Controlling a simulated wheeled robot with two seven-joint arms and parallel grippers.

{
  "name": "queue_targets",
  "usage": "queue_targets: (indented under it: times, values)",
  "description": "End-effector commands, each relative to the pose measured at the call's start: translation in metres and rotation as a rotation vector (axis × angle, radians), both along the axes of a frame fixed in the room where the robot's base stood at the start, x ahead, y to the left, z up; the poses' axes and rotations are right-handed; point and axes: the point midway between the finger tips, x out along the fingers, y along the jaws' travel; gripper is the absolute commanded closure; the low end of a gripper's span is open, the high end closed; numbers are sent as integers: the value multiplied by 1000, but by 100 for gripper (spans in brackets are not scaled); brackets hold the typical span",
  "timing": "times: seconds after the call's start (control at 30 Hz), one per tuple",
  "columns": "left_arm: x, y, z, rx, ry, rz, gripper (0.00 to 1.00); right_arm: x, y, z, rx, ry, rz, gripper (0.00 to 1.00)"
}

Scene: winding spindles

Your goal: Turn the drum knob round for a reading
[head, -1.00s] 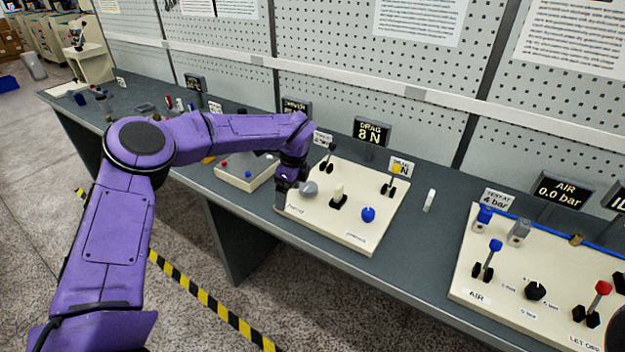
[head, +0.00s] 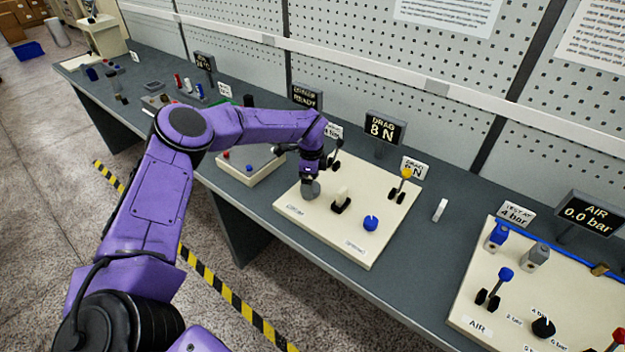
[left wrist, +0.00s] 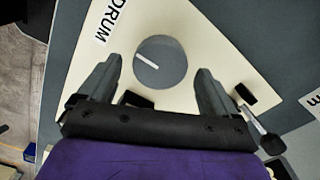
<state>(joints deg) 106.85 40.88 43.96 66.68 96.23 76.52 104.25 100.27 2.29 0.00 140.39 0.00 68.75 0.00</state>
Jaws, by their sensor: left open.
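The drum knob (head: 310,190) is a round grey knob at the left of a cream panel (head: 318,232). In the left wrist view the knob (left wrist: 172,72) has a white pointer line slanting to its upper left, beside a label reading DRUM (left wrist: 110,20). My left gripper (head: 311,178) points down over the knob in the head view. In the left wrist view its open fingers (left wrist: 158,69) stand on either side of the knob, with gaps visible. I cannot tell how far down they reach. My right gripper is not in view.
The panel also carries a cream-topped switch (head: 342,194), a blue knob (head: 370,223) and a yellow-tipped lever (head: 406,174). A black lever (head: 335,156) stands close behind my gripper. Displays read DRAG 8 N (head: 385,128) and READY (head: 306,97). An air panel (head: 470,300) lies to the right.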

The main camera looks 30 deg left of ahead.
Motion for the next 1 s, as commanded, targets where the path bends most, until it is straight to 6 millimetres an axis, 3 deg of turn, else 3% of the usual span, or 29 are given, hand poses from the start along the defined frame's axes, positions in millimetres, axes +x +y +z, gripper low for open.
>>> queue_targets:
  times: [0.17,0.4,0.57,0.6,1.0]
  values:
    - [1,-1,-15,0,0,-1,8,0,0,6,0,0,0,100]
    - [2,-3,-17,0,-1,-4,8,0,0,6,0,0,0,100]
    - [1,-3,-17,0,-1,-4,60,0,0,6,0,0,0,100]
    - [1,-2,-17,0,-1,-4,64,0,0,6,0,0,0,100]
    - [1,-3,-20,-1,-1,-74,64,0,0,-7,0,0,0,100]
